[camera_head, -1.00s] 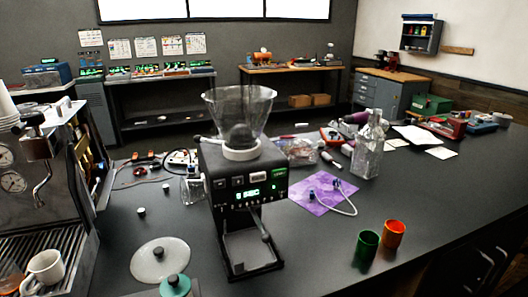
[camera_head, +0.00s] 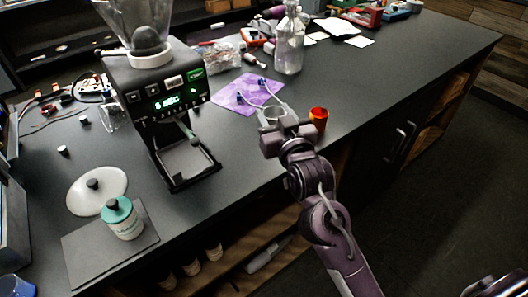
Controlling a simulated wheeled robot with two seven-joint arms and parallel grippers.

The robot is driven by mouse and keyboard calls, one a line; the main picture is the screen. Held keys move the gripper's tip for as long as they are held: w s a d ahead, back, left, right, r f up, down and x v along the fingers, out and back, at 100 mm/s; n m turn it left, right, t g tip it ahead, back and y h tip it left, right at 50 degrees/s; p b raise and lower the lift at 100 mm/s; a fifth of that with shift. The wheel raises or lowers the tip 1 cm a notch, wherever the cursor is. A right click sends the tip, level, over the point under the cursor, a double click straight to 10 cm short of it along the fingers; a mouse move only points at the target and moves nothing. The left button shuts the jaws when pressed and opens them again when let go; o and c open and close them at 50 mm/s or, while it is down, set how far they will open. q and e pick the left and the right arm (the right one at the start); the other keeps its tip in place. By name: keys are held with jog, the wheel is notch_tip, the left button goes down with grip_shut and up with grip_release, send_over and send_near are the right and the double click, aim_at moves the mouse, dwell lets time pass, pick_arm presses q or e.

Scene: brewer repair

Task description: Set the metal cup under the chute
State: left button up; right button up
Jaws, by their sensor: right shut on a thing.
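The black coffee grinder (camera_head: 150,75) stands on the counter at the left, with a clear hopper on top and a lit green display. Its chute area (camera_head: 185,130) is on the front, above an empty base tray (camera_head: 187,163). My left gripper is out of view.
A purple cloth (camera_head: 236,97) with a white cable lies behind my right gripper. A clear bottle (camera_head: 290,45) stands farther back. The counter between grinder and gripper is clear.

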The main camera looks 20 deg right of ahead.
jog(key=w+r, duration=0.4)
jog(key=r, duration=0.5)
jog(key=shift+w+a+r, duration=0.15)
jog(key=shift+w+a, duration=0.15)
jog(key=shift+a, duration=0.15)
notch_tip(320, 180, down, 16)
jog(key=shift+f+p, duration=0.25)
jog(key=shift+p, duration=0.25)
notch_tip(320, 180, down, 2)
jog(key=shift+f+p, duration=0.1)
jog(key=shift+p, duration=0.4)
jog(key=shift+f, duration=0.5)
jog(key=shift+f, duration=0.1)
jog(key=o, duration=1)
